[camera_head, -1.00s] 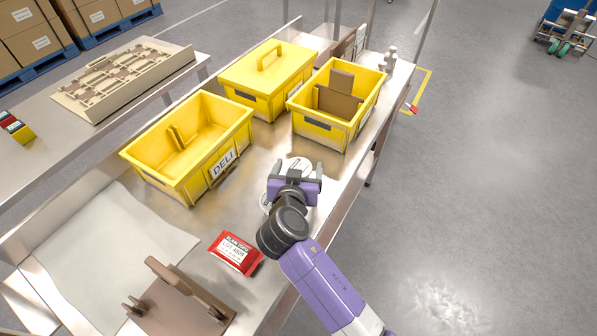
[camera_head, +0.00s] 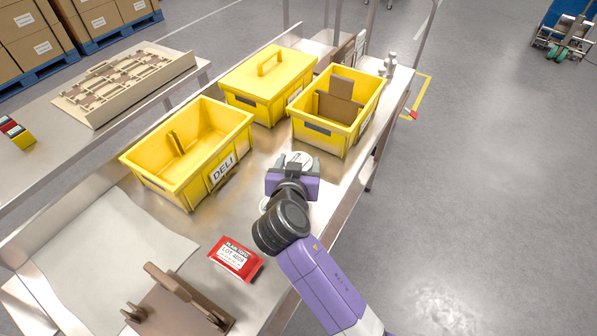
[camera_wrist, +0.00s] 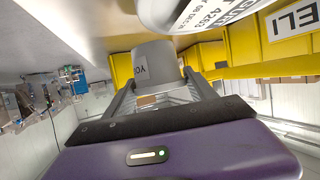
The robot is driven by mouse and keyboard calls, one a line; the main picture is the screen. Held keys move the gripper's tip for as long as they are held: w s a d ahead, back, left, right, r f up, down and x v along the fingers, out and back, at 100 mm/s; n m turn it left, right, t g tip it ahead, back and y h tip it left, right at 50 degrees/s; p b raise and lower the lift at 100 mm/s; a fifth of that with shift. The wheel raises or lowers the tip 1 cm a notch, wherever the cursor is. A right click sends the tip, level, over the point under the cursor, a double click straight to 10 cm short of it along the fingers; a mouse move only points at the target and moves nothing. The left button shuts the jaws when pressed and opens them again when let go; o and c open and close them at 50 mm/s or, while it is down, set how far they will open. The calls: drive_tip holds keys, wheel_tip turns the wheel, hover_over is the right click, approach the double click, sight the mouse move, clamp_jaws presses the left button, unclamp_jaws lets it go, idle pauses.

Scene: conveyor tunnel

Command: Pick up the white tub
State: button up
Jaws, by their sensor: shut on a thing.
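The white tub (camera_head: 300,157) stands on the metal table, its round pale top showing just beyond my gripper (camera_head: 294,168). In the wrist view the tub (camera_wrist: 153,62) is pale, with a small label reading "YO", and sits between the fingers of my gripper (camera_wrist: 158,82). The fingers are shut on its sides. A second white round item (camera_head: 265,204) is mostly hidden beneath my wrist; a white labelled item (camera_wrist: 215,10) looms close at the top of the wrist view. I cannot tell whether the tub is clear of the table.
A yellow DELI crate (camera_head: 158,178) stands left, a lidded yellow crate (camera_head: 262,95) behind, and an open yellow crate (camera_head: 305,127) holding brown pieces beyond the tub. A red packet (camera_head: 236,260), a pale sheet (camera_head: 110,250) and a brown fixture (camera_head: 175,300) lie nearer.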

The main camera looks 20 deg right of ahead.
wheel_tip(320, 180, up, 16)
drive_tip(key=shift+b, duration=0.4)
drive_tip(key=o, duration=0.7)
drive_tip(key=shift+c, duration=0.2)
clamp_jaws()
